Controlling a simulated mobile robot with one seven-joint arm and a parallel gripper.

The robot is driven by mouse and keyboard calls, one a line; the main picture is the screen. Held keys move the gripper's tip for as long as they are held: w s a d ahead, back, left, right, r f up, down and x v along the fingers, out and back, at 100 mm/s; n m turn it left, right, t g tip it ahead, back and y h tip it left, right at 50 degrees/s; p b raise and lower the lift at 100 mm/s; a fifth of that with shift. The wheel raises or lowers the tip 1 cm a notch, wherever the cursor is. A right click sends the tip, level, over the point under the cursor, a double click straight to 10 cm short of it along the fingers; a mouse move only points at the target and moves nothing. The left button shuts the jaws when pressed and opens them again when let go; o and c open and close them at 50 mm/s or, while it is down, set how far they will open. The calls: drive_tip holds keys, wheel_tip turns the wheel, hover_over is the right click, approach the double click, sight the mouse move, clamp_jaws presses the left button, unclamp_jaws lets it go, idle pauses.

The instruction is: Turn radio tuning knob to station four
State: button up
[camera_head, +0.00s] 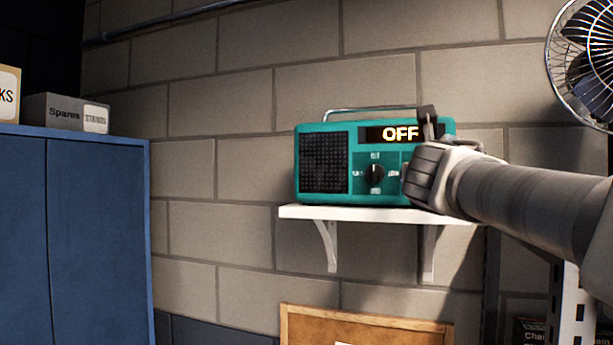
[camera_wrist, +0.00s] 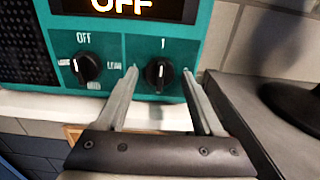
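A teal radio (camera_head: 311,198) stands on a white wall shelf; its display (camera_head: 401,134) reads OFF. In the wrist view the radio (camera_wrist: 112,46) shows two black knobs. The left knob (camera_wrist: 87,67) has labels around it, with OFF above it. The right knob (camera_wrist: 159,73) has a mark like a 1 above it, and its white pointer line is roughly upright. My gripper (camera_wrist: 162,82) is open, with one finger on each side of the right knob; I cannot tell if they touch it. In the head view my gripper (camera_head: 428,124) covers the radio's right part and hides that knob.
The white shelf (camera_head: 310,212) runs under the radio on brackets. A dark grey surface (camera_wrist: 262,112) lies right of the gripper in the wrist view. A fan (camera_head: 588,60) is at the upper right, a blue cabinet (camera_head: 95,230) at the left, a wooden-framed board (camera_head: 370,330) below.

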clamp_jaws()
